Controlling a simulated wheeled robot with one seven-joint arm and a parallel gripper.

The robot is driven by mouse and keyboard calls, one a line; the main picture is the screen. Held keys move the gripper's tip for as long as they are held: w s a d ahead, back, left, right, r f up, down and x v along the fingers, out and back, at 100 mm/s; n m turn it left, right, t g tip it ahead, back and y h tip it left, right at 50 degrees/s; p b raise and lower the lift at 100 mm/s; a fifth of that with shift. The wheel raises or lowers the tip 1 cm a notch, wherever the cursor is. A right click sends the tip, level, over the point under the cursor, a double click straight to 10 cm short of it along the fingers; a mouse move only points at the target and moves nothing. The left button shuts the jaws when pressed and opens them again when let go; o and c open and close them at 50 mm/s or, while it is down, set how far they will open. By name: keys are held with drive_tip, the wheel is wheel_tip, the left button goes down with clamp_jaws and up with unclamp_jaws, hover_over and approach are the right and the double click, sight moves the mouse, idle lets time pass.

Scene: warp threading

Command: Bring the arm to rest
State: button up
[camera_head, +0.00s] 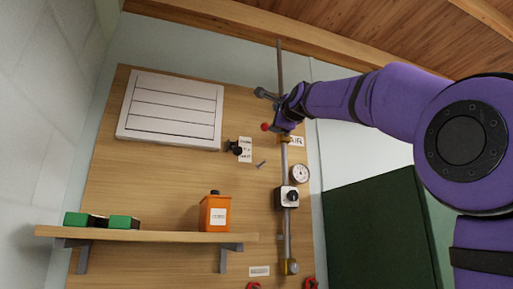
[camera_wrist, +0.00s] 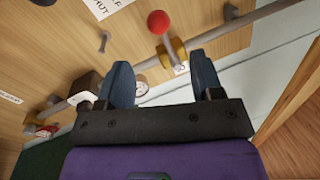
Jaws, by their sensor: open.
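My gripper (camera_head: 268,108) is at the end of my purple arm, in front of the wooden board by the upper part of the grey pipe (camera_head: 285,165). In the wrist view my gripper (camera_wrist: 160,60) has its two blue-grey fingers spread wide with nothing between them. A brass valve (camera_wrist: 174,48) with a red ball-ended lever (camera_wrist: 158,22) shows just beyond the fingertips. The red ball also shows in the head view (camera_head: 265,127), just below my gripper. I cannot tell whether a finger touches the pipe.
A wooden shelf (camera_head: 150,236) holds an orange container (camera_head: 215,213) and green boxes (camera_head: 123,222). A white slatted panel (camera_head: 172,108), a black knob (camera_head: 236,148) and a round gauge (camera_head: 300,173) are on the board. A dark green panel (camera_head: 380,235) is at the right.

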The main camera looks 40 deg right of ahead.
drive_tip(key=shift+f, duration=0.1)
drive_tip(key=s+a+f+n+g+y, duration=0.2)
drive_tip(key=a+f+n, duration=0.15)
drive_tip(key=f, duration=0.55)
drive_tip(key=s+a+f+n+g+y, duration=0.1)
drive_tip(key=a+f+n+g, duration=0.2)
drive_tip(key=f, duration=0.7)
drive_tip(key=s+a+f+n+g+y, duration=0.2)
drive_tip(key=a+f+n, duration=0.25)
drive_tip(key=f, duration=0.45)
drive_tip(key=s+a+f+n+g, duration=0.2)
drive_tip(key=s+f+n, duration=0.2)
drive_tip(key=f, duration=0.6)
drive_tip(key=s+a+f+n+g, duration=0.2)
drive_tip(key=s+f+n, duration=0.2)
drive_tip(key=s+f, duration=0.3)
drive_tip(key=s+a+f+n+g, duration=0.2)
drive_tip(key=s+f, duration=0.4)
drive_tip(key=f, duration=0.6)
drive_tip(key=n+g, duration=0.1)
drive_tip(key=n, duration=0.1)
drive_tip(key=shift+s+a+f+n+y, duration=0.2)
drive_tip(key=shift+f+n+y, duration=0.1)
drive_tip(key=shift+f, duration=0.05)
